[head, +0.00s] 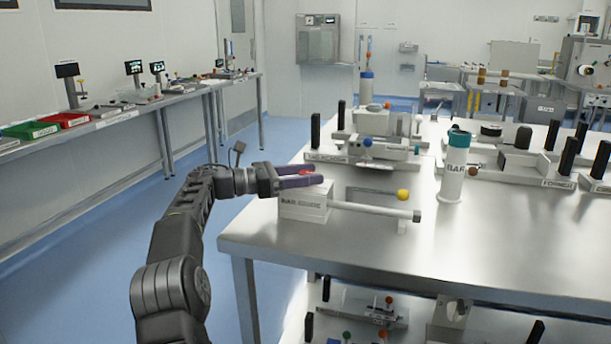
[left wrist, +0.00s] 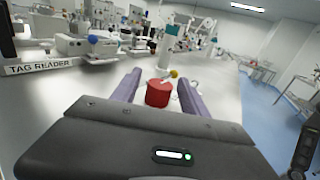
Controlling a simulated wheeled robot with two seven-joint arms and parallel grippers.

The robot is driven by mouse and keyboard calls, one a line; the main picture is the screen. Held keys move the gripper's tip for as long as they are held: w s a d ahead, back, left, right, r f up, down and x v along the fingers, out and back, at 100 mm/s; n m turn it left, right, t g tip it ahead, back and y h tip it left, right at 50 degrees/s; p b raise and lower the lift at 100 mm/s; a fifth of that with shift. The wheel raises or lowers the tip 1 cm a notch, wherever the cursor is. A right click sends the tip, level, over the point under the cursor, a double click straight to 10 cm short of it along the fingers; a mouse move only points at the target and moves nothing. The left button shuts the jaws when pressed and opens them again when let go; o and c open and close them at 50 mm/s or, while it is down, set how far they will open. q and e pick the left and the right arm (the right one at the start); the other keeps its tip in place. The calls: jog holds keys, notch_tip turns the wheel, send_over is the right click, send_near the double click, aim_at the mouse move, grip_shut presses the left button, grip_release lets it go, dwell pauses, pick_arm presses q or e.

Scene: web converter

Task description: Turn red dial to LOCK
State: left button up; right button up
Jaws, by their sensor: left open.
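The red dial (left wrist: 158,93) is a short red cylinder with a pale mark on top, and it sits between the two purple fingers of my left gripper (left wrist: 160,79) in the left wrist view. In the head view, my left gripper (head: 314,174) reaches in from the left over a white block (head: 304,204) with dark lettering. Only a small bit of red (head: 305,174) shows between the fingers there. The fingers are open, one on each side of the dial; I cannot tell whether either touches it. No LOCK mark is readable. My right gripper is out of view.
A white bar (head: 370,209) runs right from the block. A yellow ball knob (head: 403,195) and a white bottle with a teal cap (head: 453,170) stand nearby. Other devices line the table's back. The table's front (head: 350,250) is clear.

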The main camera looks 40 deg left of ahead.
pick_arm(q)
jog(key=shift+s, duration=0.1)
jog(key=shift+p+v, duration=0.95)
jog(key=shift+v, duration=2.6)
jog(key=shift+s+a, duration=0.2)
jog(key=shift+a, duration=0.05)
